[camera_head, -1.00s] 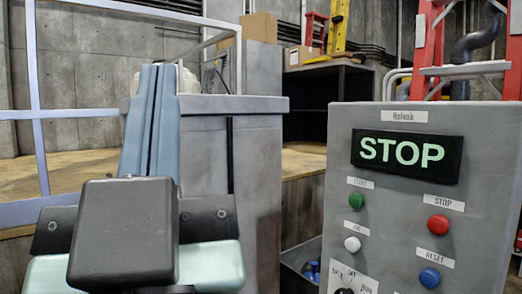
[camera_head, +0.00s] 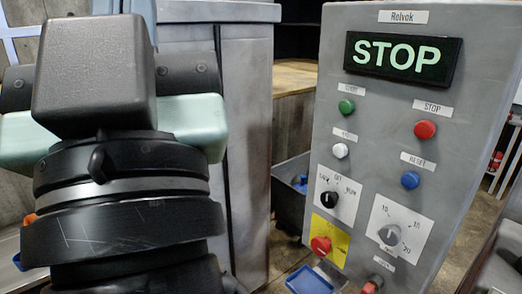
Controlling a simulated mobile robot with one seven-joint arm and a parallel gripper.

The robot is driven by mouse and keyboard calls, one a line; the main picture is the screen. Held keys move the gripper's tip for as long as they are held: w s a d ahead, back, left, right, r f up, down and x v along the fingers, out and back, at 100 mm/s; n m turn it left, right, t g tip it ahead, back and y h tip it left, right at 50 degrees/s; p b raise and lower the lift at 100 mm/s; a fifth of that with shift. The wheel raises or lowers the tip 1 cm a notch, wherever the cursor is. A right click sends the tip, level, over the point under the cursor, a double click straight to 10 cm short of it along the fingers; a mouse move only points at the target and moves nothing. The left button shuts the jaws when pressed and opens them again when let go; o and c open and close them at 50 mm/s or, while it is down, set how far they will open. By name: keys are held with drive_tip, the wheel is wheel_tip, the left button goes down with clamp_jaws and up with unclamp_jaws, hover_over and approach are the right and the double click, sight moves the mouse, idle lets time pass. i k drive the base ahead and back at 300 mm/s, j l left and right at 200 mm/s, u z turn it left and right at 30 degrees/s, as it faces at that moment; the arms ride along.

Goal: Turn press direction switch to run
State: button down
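The grey control panel (camera_head: 300,210) stands at the right. A black rotary switch (camera_head: 330,200) sits on a white plate at the panel's lower left, with small labels around it; the right one seems to read RUN. Which label its knob points at is too small to tell. My gripper (camera_head: 125,8) is at the upper left, well left of the panel and apart from the switch. Its blue-grey fingers run out of the top of the picture behind my black wrist housing, so their opening is hidden.
The lit STOP display (camera_head: 402,57) tops the panel. Green (camera_head: 346,107), white (camera_head: 340,151), red (camera_head: 425,130) and blue (camera_head: 410,180) buttons sit below. A grey dial (camera_head: 390,234) is right of the switch. A red button on yellow (camera_head: 321,246) is just below. A grey cabinet (camera_head: 245,130) stands left.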

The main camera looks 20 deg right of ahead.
sight(328, 199)
drive_tip(key=i+z, duration=0.15)
drive_tip(key=z, duration=0.2)
drive_tip(key=i+j+z, duration=0.1)
drive_tip(key=z, duration=0.25)
drive_tip(key=i+j+z, duration=0.15)
drive_tip(key=z, duration=0.2)
drive_tip(key=i, duration=0.1)
